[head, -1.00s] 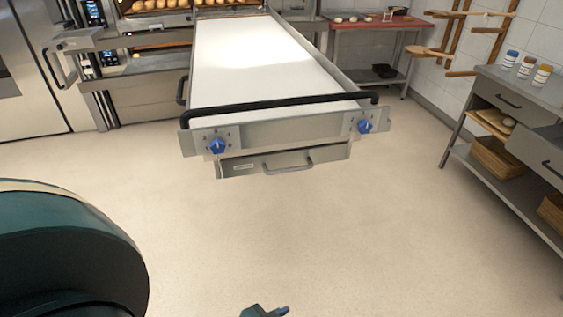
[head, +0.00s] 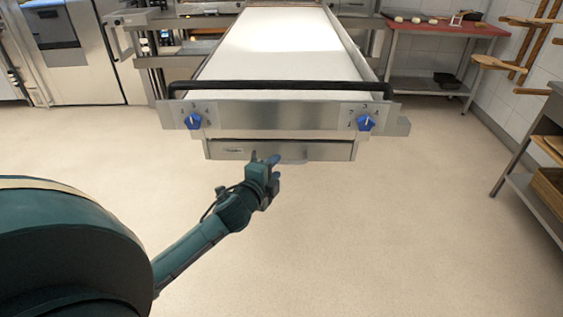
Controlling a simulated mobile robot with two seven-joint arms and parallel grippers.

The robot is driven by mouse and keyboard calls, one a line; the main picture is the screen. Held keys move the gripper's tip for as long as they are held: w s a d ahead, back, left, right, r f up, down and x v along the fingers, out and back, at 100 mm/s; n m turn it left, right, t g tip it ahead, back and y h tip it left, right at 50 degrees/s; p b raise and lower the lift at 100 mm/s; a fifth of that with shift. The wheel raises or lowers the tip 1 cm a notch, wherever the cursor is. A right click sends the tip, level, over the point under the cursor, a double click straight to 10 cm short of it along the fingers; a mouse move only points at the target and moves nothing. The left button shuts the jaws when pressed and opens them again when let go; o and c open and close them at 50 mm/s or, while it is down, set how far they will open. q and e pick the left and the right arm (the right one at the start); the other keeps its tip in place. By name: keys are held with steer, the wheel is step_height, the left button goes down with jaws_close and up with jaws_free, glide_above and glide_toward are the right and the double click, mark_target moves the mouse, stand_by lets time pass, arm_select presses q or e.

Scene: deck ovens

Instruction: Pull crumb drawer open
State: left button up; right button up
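The crumb drawer (head: 225,151) is a shallow metal drawer under the front panel of a long white-topped machine. Its front looks flush with the housing around it. The drawer's bar handle (head: 294,161) is partly hidden behind my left gripper. My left gripper (head: 264,158) is in front of the drawer, overlapping the middle of its lower edge in the head view. Its blue-tipped fingers look apart, with nothing seen between them. I cannot tell whether they touch the handle. My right gripper is not in view.
The machine's front panel (head: 275,117) has two blue knobs (head: 193,121) and a black bar (head: 270,87) above it. A red-topped table (head: 440,28) stands at the back right, and a grey workbench (head: 545,125) at the right edge. The floor before the drawer is clear.

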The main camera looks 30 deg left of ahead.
mark_target(280, 163)
arm_select(q)
steer(key=x, duration=0.5)
jaws_close()
stand_by(0.3)
